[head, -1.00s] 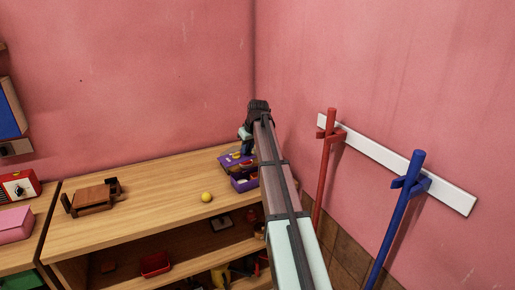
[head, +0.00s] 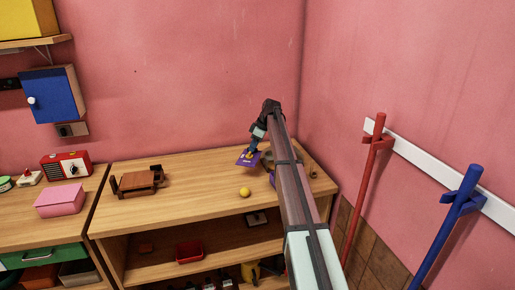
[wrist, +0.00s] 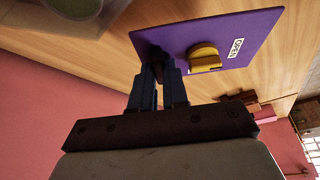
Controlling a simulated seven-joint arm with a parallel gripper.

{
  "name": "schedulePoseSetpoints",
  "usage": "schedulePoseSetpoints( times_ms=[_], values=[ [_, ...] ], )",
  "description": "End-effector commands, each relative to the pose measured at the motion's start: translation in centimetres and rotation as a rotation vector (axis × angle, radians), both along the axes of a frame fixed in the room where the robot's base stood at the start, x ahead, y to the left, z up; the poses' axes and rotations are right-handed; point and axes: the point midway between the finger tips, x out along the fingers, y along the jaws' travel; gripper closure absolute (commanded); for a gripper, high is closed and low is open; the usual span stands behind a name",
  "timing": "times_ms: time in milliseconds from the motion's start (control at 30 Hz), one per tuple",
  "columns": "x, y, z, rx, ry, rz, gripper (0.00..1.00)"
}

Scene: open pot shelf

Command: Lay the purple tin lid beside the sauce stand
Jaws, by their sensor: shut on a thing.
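The purple tin lid (head: 246,159) is a flat plate with a yellow knob. It is tilted above the worktop, and in the wrist view the lid (wrist: 225,35) shows an OPEN label. My gripper (wrist: 160,70) is shut on the lid near one edge; the exact contact is partly hidden. In the head view my gripper (head: 253,149) is just above the lid. Purple of what looks like the tin (head: 271,179) shows beside my arm, mostly hidden. A brown wooden stand (head: 138,182), perhaps the sauce stand, is on the left of the worktop.
A yellow ball (head: 244,192) lies near the front of the worktop (head: 195,190). Wood between the stand and the ball is bare. A pink box (head: 60,200) and red radio (head: 66,165) are farther left. A grey-green container (wrist: 65,8) shows in the wrist view.

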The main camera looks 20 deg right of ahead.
Motion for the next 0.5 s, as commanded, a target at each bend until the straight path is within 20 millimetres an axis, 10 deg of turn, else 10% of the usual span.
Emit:
schedulePoseSetpoints(
  times_ms=[500],
  values=[
    [-0.79,0.34,-0.12,0.000,0.000,0.336,1.00]
  ],
)
